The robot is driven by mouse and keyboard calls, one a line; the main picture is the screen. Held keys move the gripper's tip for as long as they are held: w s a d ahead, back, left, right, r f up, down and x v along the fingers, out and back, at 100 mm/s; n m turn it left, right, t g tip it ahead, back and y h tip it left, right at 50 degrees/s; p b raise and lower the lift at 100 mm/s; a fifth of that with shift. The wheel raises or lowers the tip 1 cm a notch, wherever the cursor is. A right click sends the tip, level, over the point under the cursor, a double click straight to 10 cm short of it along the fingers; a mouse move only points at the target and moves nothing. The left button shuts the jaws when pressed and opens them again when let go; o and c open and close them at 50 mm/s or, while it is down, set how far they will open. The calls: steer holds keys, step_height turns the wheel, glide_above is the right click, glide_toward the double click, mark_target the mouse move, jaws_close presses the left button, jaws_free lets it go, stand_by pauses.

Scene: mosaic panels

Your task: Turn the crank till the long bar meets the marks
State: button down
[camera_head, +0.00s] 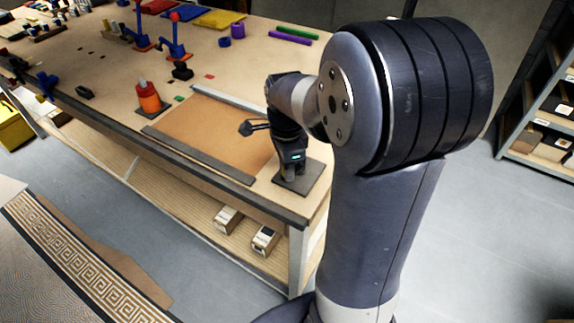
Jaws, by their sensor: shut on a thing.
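My gripper (292,174) points down at the right end of the workbench, above a dark square base plate (312,180). It is shut on the crank, which it and my wrist mostly hide. To its left lies a flat orange-brown panel (215,130). A long dark bar (195,154) runs along the panel's front edge, and a long pale grey bar (228,104) along its back edge. I cannot tell which is the task's long bar. Small red and green patches lie near the pale bar's left end; I cannot tell whether they are the marks.
An orange-red cylinder (148,97) stands left of the panel on the workbench (105,75). Blue toggle clamps (175,40), purple and green rods and coloured trays are farther back. A shelf rack (540,120) stands at the right. Boxes sit on the bench's lower shelf.

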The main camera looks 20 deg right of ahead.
steer(key=c, duration=1.2)
jaws_free()
steer(key=shift+r, duration=0.1)
step_height(320, 180, up, 11)
steer(key=shift+f, duration=0.15)
step_height(320, 180, down, 11)
steer(key=shift+s, duration=0.1)
